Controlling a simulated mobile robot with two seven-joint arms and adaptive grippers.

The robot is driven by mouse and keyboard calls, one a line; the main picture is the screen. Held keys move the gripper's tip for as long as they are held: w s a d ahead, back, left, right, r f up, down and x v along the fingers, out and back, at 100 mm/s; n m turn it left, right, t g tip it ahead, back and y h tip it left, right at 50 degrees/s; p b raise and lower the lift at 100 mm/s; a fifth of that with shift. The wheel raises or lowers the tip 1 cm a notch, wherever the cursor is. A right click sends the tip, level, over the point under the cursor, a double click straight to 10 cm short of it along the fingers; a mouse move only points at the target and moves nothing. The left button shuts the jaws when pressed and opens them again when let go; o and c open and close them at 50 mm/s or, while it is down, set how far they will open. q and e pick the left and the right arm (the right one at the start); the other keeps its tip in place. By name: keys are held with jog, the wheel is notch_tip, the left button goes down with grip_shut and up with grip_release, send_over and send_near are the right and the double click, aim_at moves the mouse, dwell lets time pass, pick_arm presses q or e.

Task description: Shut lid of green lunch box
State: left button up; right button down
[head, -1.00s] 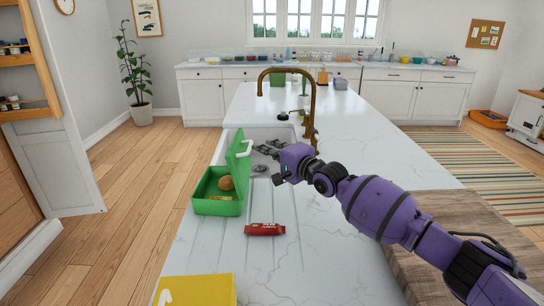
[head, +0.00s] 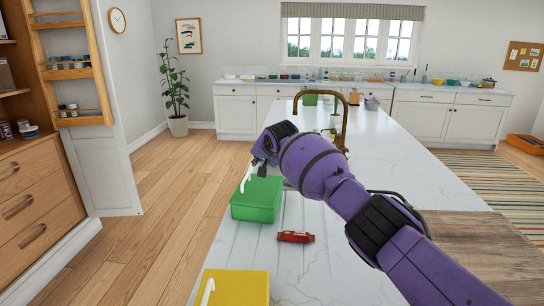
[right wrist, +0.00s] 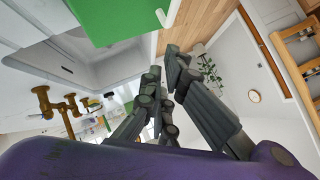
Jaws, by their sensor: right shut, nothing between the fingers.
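The green lunch box (head: 257,203) stands on the white counter at centre left in the head view. Its lid looks down over the box, and the food inside is hidden. A white handle (head: 246,179) shows at its left side. The box also shows at the top of the right wrist view (right wrist: 108,18). My right gripper (right wrist: 163,63) is shut and empty, beside the box in that view. My left gripper is out of view.
A red item (head: 295,237) lies right of the box, and a yellow box (head: 240,287) stands in front. The brown tap (head: 347,115) rises behind my arm. The sink is mostly hidden in the head view. A wooden board (head: 480,245) lies at right.

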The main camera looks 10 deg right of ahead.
jog(key=a+f+h+b, duration=0.1)
jog(key=w+a+f+n+g+h+b, duration=0.1)
jog(key=a+f, duration=0.1)
jog(key=shift+a, duration=0.15)
jog(key=shift+w+a+f, duration=0.15)
jog(key=shift+f, duration=0.05)
jog(key=shift+a+f, duration=0.1)
jog(key=shift+a, duration=0.1)
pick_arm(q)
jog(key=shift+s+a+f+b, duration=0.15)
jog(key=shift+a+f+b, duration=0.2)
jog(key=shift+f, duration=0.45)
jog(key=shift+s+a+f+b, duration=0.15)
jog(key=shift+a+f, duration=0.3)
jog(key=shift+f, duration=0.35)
pick_arm(e)
jog(key=shift+w+a+f, duration=0.1)
jog(key=shift+w+a, duration=0.1)
jog(key=shift+a, duration=0.05)
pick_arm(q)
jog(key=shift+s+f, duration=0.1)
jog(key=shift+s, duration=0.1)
